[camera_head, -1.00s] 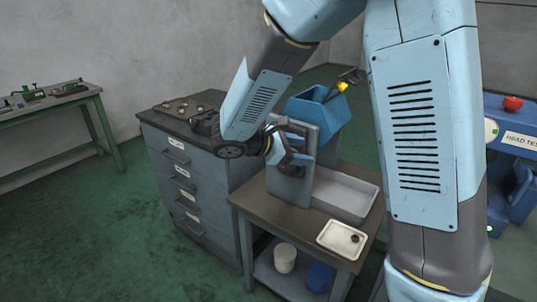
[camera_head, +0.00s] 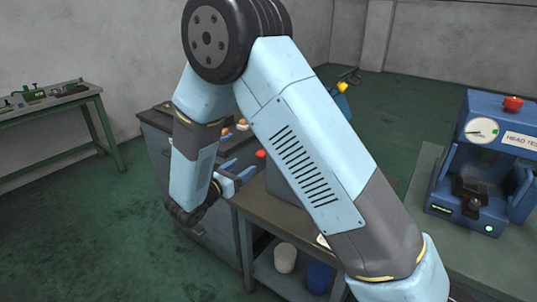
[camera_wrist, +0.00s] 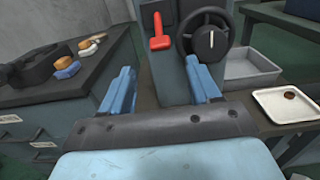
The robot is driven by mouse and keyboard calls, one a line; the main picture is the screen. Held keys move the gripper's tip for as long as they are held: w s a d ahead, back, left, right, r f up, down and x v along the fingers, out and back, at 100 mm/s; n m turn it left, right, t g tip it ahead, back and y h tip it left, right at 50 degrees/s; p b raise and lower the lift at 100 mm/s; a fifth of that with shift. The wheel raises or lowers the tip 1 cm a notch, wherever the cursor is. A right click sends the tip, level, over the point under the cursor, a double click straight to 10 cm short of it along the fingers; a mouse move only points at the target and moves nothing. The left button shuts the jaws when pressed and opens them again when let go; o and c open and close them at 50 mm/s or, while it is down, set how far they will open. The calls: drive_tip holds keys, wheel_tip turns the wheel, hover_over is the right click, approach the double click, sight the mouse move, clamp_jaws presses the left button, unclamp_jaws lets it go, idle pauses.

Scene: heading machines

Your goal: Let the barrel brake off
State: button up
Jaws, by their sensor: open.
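A red T-shaped lever (camera_wrist: 160,38) stands on the front of a grey machine (camera_wrist: 172,85) in the wrist view; I take it to be the barrel brake. Its red end (camera_head: 261,153) also shows in the head view beside my arm. A black handwheel (camera_wrist: 224,22) with a dark round knob sits just right of the lever. My gripper (camera_wrist: 161,86) is open and empty, its two blue fingers apart and pointing toward the machine. The lever appears beyond and between the fingertips, not touched. In the head view my gripper (camera_head: 236,176) is left of the machine, which my arm largely hides.
A drawer cabinet (camera_wrist: 30,130) with small coloured items stands at left. A grey tray (camera_wrist: 248,68) and a white tray (camera_wrist: 285,104) lie right of the machine. A blue head tester (camera_head: 470,170) stands far right. Green floor (camera_head: 90,220) is open at left.

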sight(259, 156)
drive_tip(key=x, duration=1.1)
drive_tip(key=shift+w+d, duration=0.15)
drive_tip(key=shift+d, duration=0.05)
drive_tip(key=shift+c, duration=0.4)
